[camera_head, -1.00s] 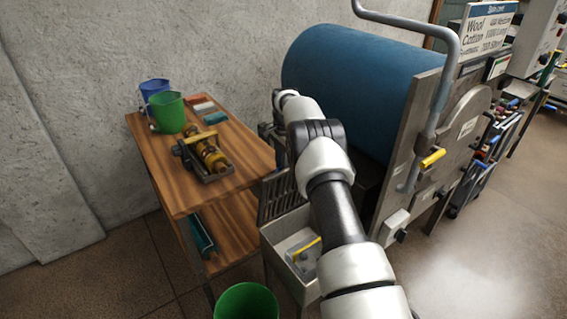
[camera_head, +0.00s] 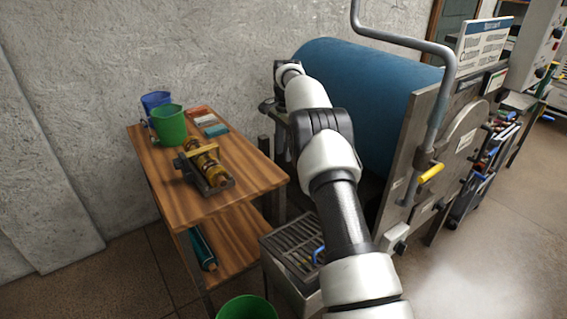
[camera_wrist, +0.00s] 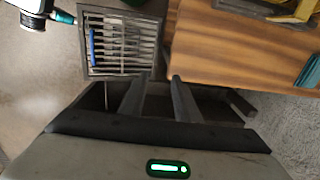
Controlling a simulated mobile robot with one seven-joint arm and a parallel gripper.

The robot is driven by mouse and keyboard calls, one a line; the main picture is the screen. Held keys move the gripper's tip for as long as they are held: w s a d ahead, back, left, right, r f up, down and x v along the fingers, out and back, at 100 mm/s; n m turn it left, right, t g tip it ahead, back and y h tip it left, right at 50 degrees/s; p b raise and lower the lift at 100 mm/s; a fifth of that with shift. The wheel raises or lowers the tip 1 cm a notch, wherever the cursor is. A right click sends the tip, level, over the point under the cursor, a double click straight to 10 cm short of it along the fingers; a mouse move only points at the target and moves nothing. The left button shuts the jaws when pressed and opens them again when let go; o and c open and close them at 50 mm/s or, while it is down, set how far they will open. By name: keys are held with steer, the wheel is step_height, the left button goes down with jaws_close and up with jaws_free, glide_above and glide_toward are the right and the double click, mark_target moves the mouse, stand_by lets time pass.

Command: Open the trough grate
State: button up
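The trough grate (camera_head: 296,246) is a dark slatted panel lying flat over the top of the trough (camera_head: 283,277), so the inside is hidden. Its blue handle (camera_head: 318,255) shows beside my arm. The wrist view also shows the grate (camera_wrist: 120,70) at the upper left, with the blue handle (camera_wrist: 92,47) along its left side. My gripper (camera_wrist: 158,78) is open and empty, its two dark fingers apart. In the head view my gripper (camera_head: 272,147) points down between the wooden table and the blue roller, behind the trough and apart from the grate.
A wooden table (camera_head: 160,188) with a blue bucket (camera_head: 155,100), a green bucket (camera_head: 169,124) and a yellow roller device (camera_head: 207,166) stands left of the trough. The large blue roller (camera_head: 370,90) stands behind my arm. Another green bucket (camera_head: 246,308) is at the bottom edge.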

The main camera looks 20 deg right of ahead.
step_height(320, 180, up, 5)
steer(key=shift+s+f+p, duration=0.1)
steer(key=shift+s+p, duration=0.05)
steer(key=shift+p, duration=0.3)
